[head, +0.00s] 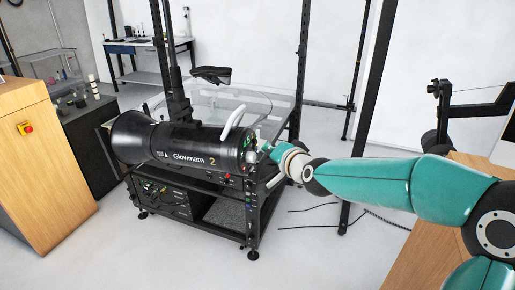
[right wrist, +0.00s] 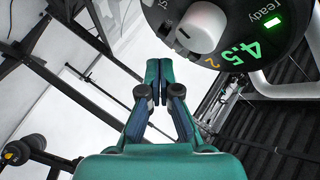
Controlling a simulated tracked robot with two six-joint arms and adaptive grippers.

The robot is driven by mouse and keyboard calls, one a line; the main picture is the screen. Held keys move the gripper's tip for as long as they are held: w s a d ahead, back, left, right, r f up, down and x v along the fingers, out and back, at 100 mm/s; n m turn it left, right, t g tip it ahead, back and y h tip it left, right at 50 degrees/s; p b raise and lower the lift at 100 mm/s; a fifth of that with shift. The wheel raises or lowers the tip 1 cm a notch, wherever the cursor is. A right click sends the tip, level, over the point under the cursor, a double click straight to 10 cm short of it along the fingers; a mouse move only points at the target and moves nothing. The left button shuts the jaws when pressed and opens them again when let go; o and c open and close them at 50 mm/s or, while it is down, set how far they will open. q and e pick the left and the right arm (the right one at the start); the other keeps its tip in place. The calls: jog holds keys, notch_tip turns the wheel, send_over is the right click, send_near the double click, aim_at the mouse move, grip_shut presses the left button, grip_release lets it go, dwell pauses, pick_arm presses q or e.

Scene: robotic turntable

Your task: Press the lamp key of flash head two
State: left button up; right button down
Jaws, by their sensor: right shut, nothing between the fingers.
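Flash head two (head: 185,142) is a black cylinder marked "Glowmarn 2", lying level on a black rack in the head view. Its round rear panel (right wrist: 240,30) fills the top right of the right wrist view. The panel has a white knob (right wrist: 200,28), a green "4.5" display (right wrist: 241,53), a small orange 2 and a lit green light by the word "ready" (right wrist: 272,21). I cannot make out which key is the lamp key. My right gripper (head: 264,148) is shut and empty beside the panel; its fingertips also show in the wrist view (right wrist: 159,70). My left gripper is out of view.
The black rack (head: 245,205) with uprights stands under and behind the flash head. A white handle (head: 232,122) rises from the head's top. A wooden cabinet (head: 38,165) with a red button is at left. Cables lie on the open floor at right.

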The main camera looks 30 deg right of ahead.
jog(key=shift+w+a, duration=0.25)
jog(key=shift+w+a+p, duration=0.3)
jog(key=shift+w+p, duration=0.05)
jog(key=shift+p, duration=0.05)
dwell(0.7)
jog(key=shift+s, duration=0.1)
jog(key=shift+s+d+b, duration=0.6)
jog(key=shift+b, duration=0.35)
jog(key=s+d+b, duration=0.4)
jog(key=b, duration=0.4)
jog(key=shift+s+r, duration=0.25)
jog(key=shift+r, duration=0.15)
